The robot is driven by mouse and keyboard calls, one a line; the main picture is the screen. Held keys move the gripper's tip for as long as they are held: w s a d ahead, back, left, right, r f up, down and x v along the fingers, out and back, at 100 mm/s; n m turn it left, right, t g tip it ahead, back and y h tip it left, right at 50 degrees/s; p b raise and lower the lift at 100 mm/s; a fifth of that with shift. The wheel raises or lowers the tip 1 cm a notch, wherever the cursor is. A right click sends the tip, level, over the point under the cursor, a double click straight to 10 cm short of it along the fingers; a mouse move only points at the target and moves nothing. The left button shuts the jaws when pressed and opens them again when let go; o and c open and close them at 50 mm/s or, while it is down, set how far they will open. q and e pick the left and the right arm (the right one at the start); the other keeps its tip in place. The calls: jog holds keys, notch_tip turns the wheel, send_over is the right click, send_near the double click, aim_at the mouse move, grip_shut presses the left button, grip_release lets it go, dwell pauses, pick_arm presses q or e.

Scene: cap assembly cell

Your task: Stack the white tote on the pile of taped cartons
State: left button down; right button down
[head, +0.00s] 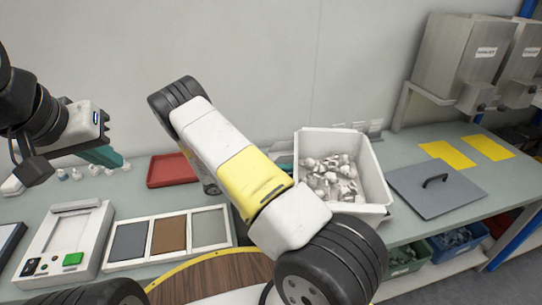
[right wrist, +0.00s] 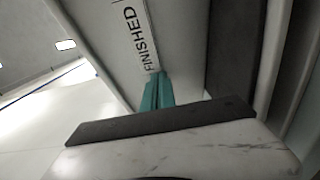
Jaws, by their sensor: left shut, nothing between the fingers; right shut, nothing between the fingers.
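A white tote (head: 376,178), open at the top and holding several shiny metal parts, stands on the grey-green bench right of centre in the head view. My right arm crosses in front of its left side. My left gripper (head: 118,160) has teal fingers and is shut and empty above the bench's left part, well away from the tote. My right gripper (right wrist: 158,92) shows in the right wrist view, shut and empty, its teal fingers close to a "FINISHED" label (right wrist: 138,35). No pile of taped cartons is in view.
A grey lid (head: 435,190) with a black handle lies right of the tote. Yellow sheets (head: 447,154), a red tray (head: 170,170), a three-panel tray (head: 168,237) and a device with a green button (head: 66,240) lie on the bench. Bins (head: 402,260) stand on a shelf below.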

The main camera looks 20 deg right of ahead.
jog(key=s+d, duration=0.3)
jog(key=s, duration=0.1)
jog(key=s+d, duration=0.4)
jog(key=shift+s+d, duration=0.15)
jog(key=shift+s, duration=0.05)
